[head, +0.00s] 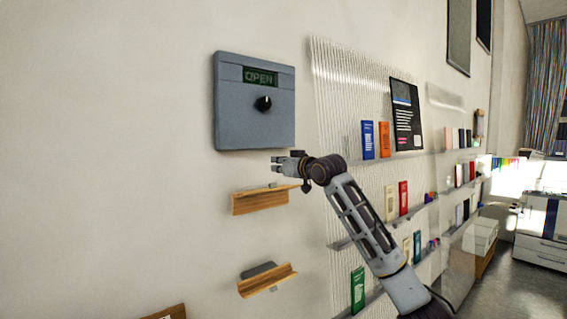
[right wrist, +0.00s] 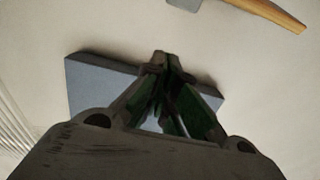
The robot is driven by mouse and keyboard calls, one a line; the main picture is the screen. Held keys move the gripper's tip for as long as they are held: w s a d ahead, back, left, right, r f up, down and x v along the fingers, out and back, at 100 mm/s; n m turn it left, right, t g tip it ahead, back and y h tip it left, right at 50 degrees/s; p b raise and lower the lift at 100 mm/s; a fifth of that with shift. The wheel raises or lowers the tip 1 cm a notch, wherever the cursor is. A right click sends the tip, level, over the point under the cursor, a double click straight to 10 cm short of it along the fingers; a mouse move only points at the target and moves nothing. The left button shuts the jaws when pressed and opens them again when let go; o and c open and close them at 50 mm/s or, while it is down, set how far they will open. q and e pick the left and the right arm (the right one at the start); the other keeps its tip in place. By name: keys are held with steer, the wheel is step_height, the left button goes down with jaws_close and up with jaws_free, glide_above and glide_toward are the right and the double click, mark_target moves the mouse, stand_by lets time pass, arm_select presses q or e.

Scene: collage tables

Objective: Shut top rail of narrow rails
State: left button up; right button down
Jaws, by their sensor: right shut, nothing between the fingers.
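The top narrow wooden rail (head: 258,203) is fixed to the wall below a grey box. A second wooden rail (head: 268,283) sits lower, with a dark grey piece (head: 258,270) behind its upper edge. My right gripper (head: 276,163) is between the box and the top rail, pointing left, above the rail's right part and apart from it. In the right wrist view my right gripper (right wrist: 161,58) is shut and empty, in front of the blue-grey box (right wrist: 92,85). A wooden rail (right wrist: 268,12) shows at the top right there. My left gripper is not in view.
The grey wall box (head: 254,102) has a dark knob and a display reading OPEN. Another wooden piece (head: 168,313) shows at the bottom edge. To the right, a ribbed panel (head: 340,90) carries shelves with books and a black poster (head: 406,115). The wall left of the rails is bare.

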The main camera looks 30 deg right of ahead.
steer(key=shift+w+a+p, duration=0.15)
steer(key=shift+w+p, duration=0.1)
steer(key=shift+w, duration=0.5)
steer(key=shift+w+a+p, duration=0.1)
steer(key=shift+w+p, duration=0.15)
steer(key=shift+w, duration=0.45)
steer(key=shift+s+f, duration=0.1)
steer(key=shift+f, duration=0.4)
steer(key=shift+s+d+f+p, duration=0.1)
steer(key=shift+s+f+p, duration=0.2)
steer(key=shift+f, duration=0.4)
steer(key=shift+s+d+f+p, duration=0.1)
steer(key=shift+s+f, duration=0.25)
steer(key=shift+f, duration=0.3)
steer(key=shift+f, duration=0.1)
steer(key=shift+f+b, duration=0.1)
steer(key=shift+b, duration=0.2)
steer(key=shift+s+f+t+b, duration=0.1)
steer(key=shift+s+t+b, duration=0.05)
steer(key=shift+t+b, duration=0.3)
steer(key=shift+s+f+t+b, duration=0.3)
steer(key=shift+t+b, duration=0.55)
steer(key=shift+b, duration=0.2)
